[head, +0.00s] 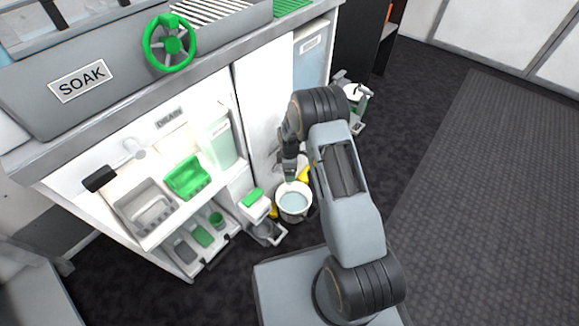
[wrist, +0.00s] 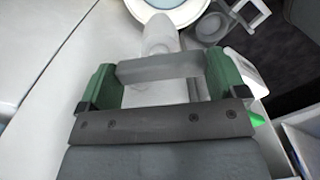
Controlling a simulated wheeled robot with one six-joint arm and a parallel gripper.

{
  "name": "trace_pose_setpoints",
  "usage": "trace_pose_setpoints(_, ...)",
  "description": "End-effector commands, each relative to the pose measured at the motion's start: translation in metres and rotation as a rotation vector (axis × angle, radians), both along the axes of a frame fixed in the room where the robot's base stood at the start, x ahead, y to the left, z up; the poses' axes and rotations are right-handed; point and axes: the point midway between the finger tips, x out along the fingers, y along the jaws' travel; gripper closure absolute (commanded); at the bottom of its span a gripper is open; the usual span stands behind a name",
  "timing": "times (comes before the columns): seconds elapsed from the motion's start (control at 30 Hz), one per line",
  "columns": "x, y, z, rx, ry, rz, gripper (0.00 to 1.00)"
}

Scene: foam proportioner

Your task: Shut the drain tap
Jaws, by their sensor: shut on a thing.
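My gripper (head: 289,168) is low in front of the white cabinet panel, above a white bucket (head: 293,203) of pale water. In the wrist view my gripper (wrist: 161,66) has its two green fingers on the ends of a grey crossbar (wrist: 150,69), which I take for the tap's handle. The bar lies across the picture. A white rounded spout (wrist: 158,36) shows just beyond it and points to the bucket (wrist: 172,10). In the head view my gripper and arm hide most of the tap. I cannot tell how far its handle is turned.
A DRAIN sign (head: 168,118) sits over an open bay with a black-ended white lever (head: 100,178). A green handwheel (head: 169,43) and SOAK sign (head: 79,80) are above. Bins (head: 187,177) stand left of the bucket. Open floor (head: 490,170) lies right.

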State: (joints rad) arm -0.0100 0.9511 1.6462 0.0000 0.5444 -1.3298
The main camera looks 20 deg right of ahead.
Motion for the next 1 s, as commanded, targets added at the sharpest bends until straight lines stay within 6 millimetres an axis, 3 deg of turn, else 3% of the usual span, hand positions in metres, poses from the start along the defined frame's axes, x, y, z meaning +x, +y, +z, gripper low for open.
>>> trace_pose_setpoints(0.6, 0.0003, 0.0003, 0.0008, 0.001, -0.001, -0.530, 0.33)
trace_pose_setpoints(1.0, 0.0004, 0.0003, 0.0006, 0.001, -0.001, -0.698, 0.33)
